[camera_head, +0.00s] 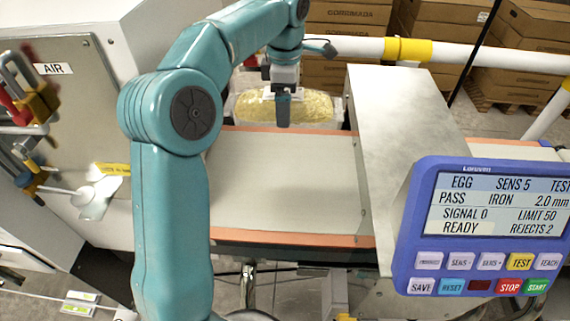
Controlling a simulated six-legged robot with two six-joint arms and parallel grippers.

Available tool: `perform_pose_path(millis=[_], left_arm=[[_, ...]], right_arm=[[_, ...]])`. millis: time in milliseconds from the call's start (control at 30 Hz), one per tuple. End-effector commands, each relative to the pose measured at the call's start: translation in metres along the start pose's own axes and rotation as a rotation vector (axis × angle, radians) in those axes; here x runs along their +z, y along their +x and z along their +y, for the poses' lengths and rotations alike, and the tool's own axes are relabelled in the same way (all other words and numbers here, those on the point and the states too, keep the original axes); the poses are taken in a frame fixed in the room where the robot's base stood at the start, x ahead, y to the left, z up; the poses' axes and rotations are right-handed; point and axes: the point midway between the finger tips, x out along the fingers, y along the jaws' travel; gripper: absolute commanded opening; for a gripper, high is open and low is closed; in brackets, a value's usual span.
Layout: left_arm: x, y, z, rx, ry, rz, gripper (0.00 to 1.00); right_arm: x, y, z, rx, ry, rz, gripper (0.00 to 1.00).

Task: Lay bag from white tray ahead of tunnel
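A bag (312,106) with yellow contents lies beyond the far edge of the belt. Pale edges around it look like the white tray (340,114), which is mostly hidden. My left gripper (283,110) points down at the bag's middle and covers part of it. One dark finger shows; I cannot tell whether the gripper is open or shut, or whether it touches the bag. The metal tunnel (405,125) spans the belt on the right. The pale belt (285,185) ahead of it is bare. My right gripper is not in view.
A blue control panel (484,228) reading READY stands at the front right. A grey cabinet (75,90) with valves is at the left. A white and yellow rail (400,50) runs behind the belt, with cardboard boxes (440,25) beyond.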

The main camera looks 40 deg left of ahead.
Motion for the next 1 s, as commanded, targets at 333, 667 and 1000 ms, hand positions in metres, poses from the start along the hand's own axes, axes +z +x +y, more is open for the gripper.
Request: perform_pose_path(millis=[333, 667, 1000], left_arm=[[-0.001, 0.055, -0.008, -0.005, 0.000, 0.002, 0.40], [0.000, 0.138, -0.008, -0.002, -0.001, 0.001, 0.40], [0.000, 0.180, -0.005, -0.003, 0.000, 0.001, 0.40]], right_arm=[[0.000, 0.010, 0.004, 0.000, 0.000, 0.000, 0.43], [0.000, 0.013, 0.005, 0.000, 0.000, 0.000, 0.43], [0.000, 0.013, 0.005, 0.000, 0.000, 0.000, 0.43]])
